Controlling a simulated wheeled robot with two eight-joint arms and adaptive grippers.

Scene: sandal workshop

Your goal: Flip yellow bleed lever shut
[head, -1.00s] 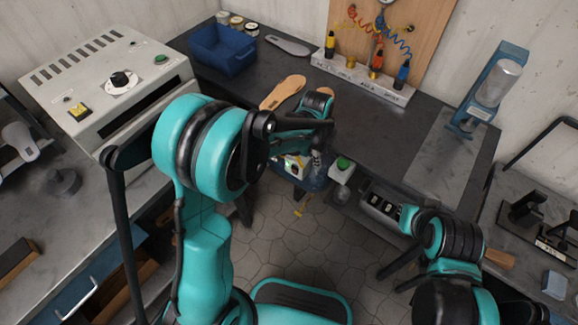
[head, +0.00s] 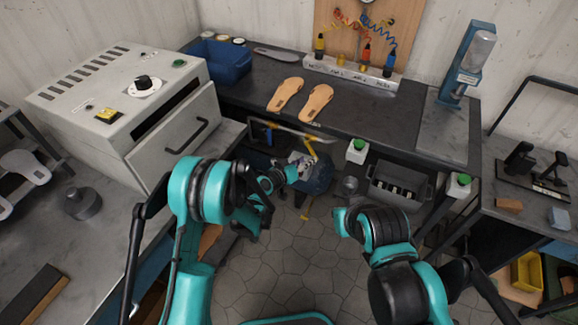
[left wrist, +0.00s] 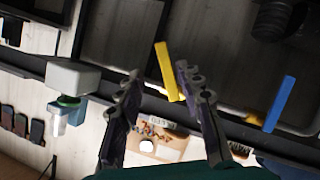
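The yellow bleed lever (head: 311,147) sticks up from the pipework below the workbench's front edge in the head view. In the left wrist view the yellow lever (left wrist: 168,72) is a flat bar just past the fingertips, close to the right-hand finger. My left gripper (head: 304,164) is low in front of the bench, just below the lever. In the left wrist view my left gripper (left wrist: 158,72) has its two fingers apart with nothing held between them. Whether a finger touches the lever is unclear. My right gripper is hidden behind its own arm.
A blue lever (left wrist: 281,103) stands to the right in the left wrist view. A blue tank (head: 318,182) sits under the bench (head: 370,125). A box with a green button (head: 357,151) and a grey bin (head: 396,186) are nearby.

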